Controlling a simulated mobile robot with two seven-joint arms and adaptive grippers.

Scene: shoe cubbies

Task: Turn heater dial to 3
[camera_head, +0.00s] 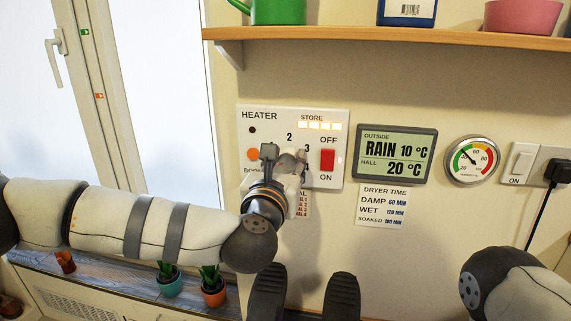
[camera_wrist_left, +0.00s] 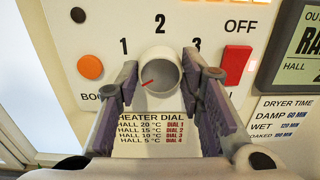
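The white heater panel (camera_head: 318,118) is on the wall, with numbers 1, 2 and 3 around a round white dial (camera_wrist_left: 163,74). A short red mark on the dial slants to the lower left in the left wrist view. My left gripper (camera_head: 285,157) is at the panel, and its fingers stand apart on either side of the dial (camera_wrist_left: 160,84). I cannot tell whether they touch it. In the head view the gripper mostly hides the dial.
A red switch (camera_head: 327,160) sits just right of the dial, close to a finger. An orange light (camera_head: 253,154) is on its left. A display (camera_head: 396,154) and a gauge (camera_head: 472,160) hang further right. A shelf (camera_head: 400,38) runs above.

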